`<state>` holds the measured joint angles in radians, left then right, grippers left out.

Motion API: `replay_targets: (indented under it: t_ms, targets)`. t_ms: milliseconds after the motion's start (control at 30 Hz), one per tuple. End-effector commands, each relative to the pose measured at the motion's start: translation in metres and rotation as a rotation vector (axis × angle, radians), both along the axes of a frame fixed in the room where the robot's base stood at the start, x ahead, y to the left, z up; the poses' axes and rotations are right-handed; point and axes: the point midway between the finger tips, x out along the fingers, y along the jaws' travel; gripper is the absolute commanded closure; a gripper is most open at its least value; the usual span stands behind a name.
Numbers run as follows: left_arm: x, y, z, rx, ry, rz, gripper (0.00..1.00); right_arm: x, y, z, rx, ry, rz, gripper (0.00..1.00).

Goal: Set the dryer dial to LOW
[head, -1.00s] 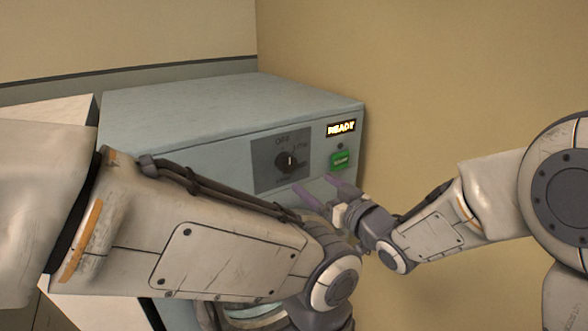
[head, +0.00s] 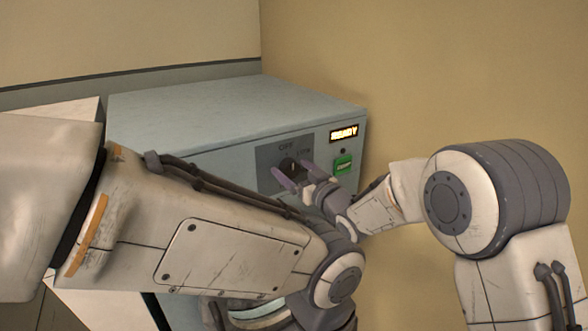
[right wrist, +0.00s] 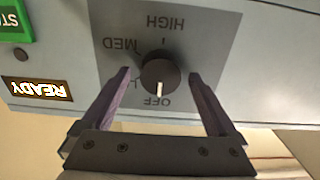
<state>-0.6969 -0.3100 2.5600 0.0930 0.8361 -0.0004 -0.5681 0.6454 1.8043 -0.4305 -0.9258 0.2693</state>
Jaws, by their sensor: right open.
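The dryer (head: 210,115) is a pale blue-grey box with a grey dial panel (head: 266,158) on its front. The round black dial (right wrist: 161,75) has a white pointer mark that points at OFF in the right wrist view, where the lettering is upside down. MED and HIGH also show there; the LOW label is mostly hidden by a finger, but shows in the head view. My right gripper (head: 293,169) is open, its two purple fingers on either side of the dial, with gaps visible in the right wrist view (right wrist: 160,76). My left gripper is not visible.
A lit READY display (head: 344,133) and a green START button (head: 343,164) sit right of the dial panel. A tan wall (head: 450,80) stands close on the dryer's right. My left arm crosses the foreground, covering much of the lower dryer front.

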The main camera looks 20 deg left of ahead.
Motion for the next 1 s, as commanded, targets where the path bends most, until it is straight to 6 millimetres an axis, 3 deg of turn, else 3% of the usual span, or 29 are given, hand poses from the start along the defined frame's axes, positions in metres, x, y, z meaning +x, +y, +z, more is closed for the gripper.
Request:
replay_targets:
  t_ms: [133, 167, 300, 367, 400, 733, 1000]
  targets:
    - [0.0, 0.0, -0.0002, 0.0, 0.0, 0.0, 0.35, -0.0001, 0.0, -0.0003, 0.0, 0.0, 0.0, 0.06]
    - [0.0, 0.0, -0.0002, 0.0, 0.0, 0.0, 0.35, -0.0001, -0.0001, -0.0003, 0.0, 0.0, 0.0, 0.1]
    - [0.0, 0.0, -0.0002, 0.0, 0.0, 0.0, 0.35, -0.0002, -0.0002, -0.0003, 0.0, 0.0, 0.0, 0.64]
    - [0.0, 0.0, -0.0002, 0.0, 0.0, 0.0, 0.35, -0.0002, -0.0002, -0.0002, 0.0, 0.0, 0.0, 0.87]
    - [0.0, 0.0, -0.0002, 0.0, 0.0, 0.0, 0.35, -0.0001, -0.0003, -0.0002, 0.0, 0.0, 0.0, 0.92]
    - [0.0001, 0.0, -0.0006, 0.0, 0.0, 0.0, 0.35, 0.0001, -0.0006, -0.0002, 0.034, 0.043, 0.0, 0.92]
    - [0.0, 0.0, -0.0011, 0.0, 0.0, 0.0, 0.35, 0.001, -0.0013, -0.0002, 0.144, 0.184, 0.0, 0.92]
